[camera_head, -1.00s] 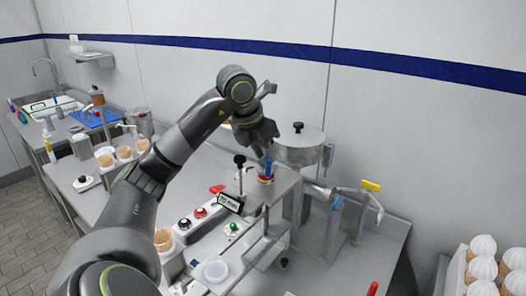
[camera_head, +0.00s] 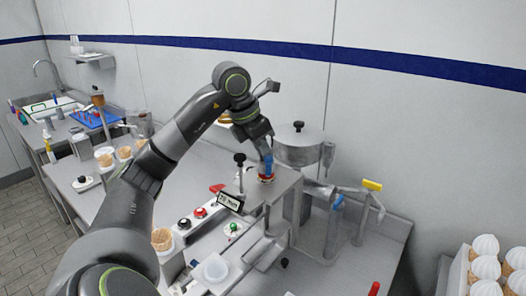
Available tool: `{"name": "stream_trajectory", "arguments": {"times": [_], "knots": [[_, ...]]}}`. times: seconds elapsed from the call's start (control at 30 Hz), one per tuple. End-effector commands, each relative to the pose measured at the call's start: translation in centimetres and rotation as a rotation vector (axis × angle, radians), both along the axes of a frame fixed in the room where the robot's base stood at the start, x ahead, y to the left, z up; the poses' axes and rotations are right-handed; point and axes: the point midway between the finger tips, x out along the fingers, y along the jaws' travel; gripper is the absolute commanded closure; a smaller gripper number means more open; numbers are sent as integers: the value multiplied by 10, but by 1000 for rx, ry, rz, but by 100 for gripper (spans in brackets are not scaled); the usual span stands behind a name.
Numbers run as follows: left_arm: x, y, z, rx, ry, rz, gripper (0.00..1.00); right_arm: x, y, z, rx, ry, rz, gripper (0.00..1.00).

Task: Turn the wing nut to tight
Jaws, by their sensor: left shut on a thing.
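The blue wing nut (camera_head: 268,168) stands on a red and yellow base on top of the grey metal machine (camera_head: 283,184). My left gripper (camera_head: 266,156) comes down over it from above and is shut on its upper part. The fingers hide some of the nut, and I cannot tell how tight it is. My right gripper is not in view.
A black-knobbed post (camera_head: 240,159) and a small label plate (camera_head: 230,202) stand just left of the nut. A lidded steel pot (camera_head: 299,146) is behind right. Cones (camera_head: 484,268) stand at the lower right.

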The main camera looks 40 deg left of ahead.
Motion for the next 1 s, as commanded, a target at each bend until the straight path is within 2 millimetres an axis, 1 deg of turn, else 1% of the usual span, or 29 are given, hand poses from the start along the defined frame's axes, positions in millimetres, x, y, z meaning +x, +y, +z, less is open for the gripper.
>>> {"name": "stream_trajectory", "arguments": {"times": [0.17,0.2,0.23,0.5,0.63,0.77,0.9,0.93,1.0], "knots": [[0,0,1,0,-3,1,100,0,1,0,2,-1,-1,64],[0,0,1,0,-3,1,80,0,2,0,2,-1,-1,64],[0,0,1,0,-2,1,76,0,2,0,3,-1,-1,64],[0,0,1,0,-2,2,75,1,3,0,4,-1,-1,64],[-2,1,7,1,-3,3,75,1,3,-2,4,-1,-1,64],[-10,3,25,3,-6,3,75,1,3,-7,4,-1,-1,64],[-22,7,56,2,-8,4,75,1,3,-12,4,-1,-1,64],[-25,8,68,2,-6,5,75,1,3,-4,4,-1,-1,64],[-31,10,86,2,-4,5,75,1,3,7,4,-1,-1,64]]}}
